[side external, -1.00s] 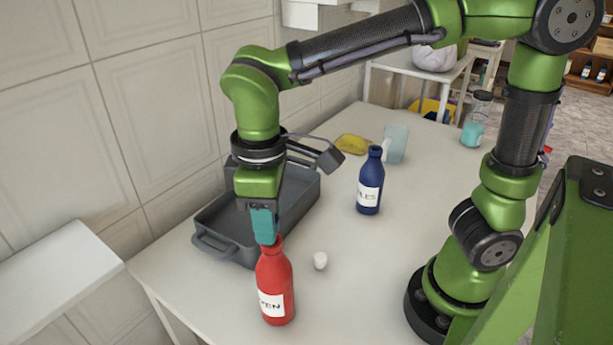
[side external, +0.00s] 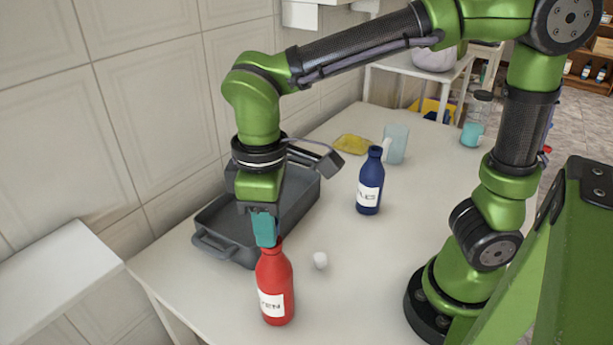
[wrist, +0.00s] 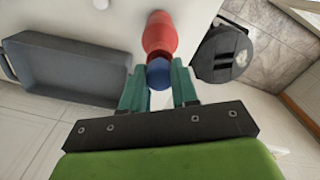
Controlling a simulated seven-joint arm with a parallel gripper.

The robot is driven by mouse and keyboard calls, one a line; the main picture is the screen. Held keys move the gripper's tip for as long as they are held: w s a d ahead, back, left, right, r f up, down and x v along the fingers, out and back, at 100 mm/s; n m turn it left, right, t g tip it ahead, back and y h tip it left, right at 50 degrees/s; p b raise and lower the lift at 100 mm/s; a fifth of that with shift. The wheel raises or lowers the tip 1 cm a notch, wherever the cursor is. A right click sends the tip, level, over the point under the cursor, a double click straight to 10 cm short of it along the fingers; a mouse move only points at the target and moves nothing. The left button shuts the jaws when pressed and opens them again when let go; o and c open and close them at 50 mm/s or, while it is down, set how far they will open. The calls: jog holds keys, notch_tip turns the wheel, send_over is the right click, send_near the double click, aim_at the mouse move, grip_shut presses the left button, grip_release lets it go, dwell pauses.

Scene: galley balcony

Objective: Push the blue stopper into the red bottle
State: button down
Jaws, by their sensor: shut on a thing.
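The red bottle (side external: 273,285) stands upright on the white table, with a white label on its front. It also shows in the wrist view (wrist: 160,32). My gripper (side external: 266,243) points down at the bottle's mouth, its teal fingertips right at the neck. In the wrist view, my gripper (wrist: 158,82) is shut on the blue stopper (wrist: 158,74), which lines up with the red bottle's neck. The fingers hide the stopper in the side view. How deep the stopper sits in the mouth cannot be told.
A grey tray (side external: 222,249) lies behind my gripper by the wall. A small white object (side external: 320,260) is right of the red bottle. A dark blue bottle (side external: 369,185), a clear cup (side external: 397,145) and a yellow item (side external: 351,144) stand farther back.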

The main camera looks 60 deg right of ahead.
jog(key=shift+f, duration=0.45)
dwell(0.8)
jog(key=c, duration=0.8)
grip_release()
notch_tip(320, 180, up, 12)
